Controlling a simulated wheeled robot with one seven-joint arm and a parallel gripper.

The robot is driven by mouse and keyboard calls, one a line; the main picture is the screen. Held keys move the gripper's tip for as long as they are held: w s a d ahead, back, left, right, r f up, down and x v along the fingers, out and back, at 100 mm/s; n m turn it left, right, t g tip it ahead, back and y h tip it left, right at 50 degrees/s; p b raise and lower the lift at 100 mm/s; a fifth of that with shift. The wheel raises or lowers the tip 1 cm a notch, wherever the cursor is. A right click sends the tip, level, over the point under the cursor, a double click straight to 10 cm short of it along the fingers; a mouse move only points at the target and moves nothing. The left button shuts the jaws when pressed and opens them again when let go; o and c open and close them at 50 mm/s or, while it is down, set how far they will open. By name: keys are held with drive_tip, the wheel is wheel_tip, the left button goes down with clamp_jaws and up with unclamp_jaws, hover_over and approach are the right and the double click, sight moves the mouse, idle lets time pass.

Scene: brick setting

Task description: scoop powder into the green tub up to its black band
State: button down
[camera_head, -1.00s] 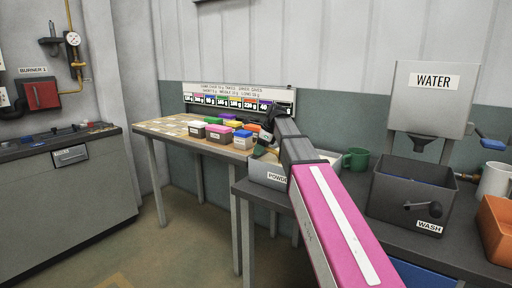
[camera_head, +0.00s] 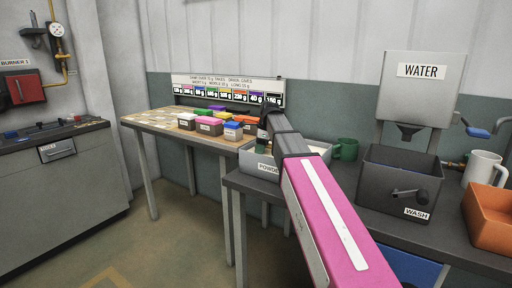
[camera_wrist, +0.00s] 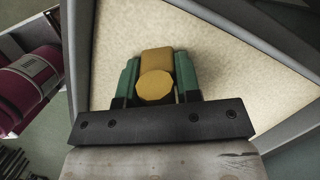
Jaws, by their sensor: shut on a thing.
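My gripper (camera_head: 262,142) is low at the powder bin (camera_head: 258,166), with its green fingers pointing down. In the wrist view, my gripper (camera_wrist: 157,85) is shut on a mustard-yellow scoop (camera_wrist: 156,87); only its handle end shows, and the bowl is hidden. Pale powder (camera_wrist: 215,50) fills the view beyond the fingers, inside the bin's grey walls. I cannot tell whether the scoop touches the powder.
Several coloured tubs, including a pink one (camera_head: 209,125) and a blue one (camera_head: 233,130), stand left of the bin.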

drive_tip(key=shift+s+d+f+h, duration=0.1)
drive_tip(key=shift+d+f+h, duration=0.3)
drive_tip(key=shift+d, duration=0.15)
drive_tip(key=shift+d+f+h, duration=0.25)
drive_tip(key=shift+d+h, duration=0.15)
drive_tip(key=shift+d, duration=0.2)
drive_tip(key=shift+h, duration=0.5)
drive_tip(key=shift+r, duration=4.8)
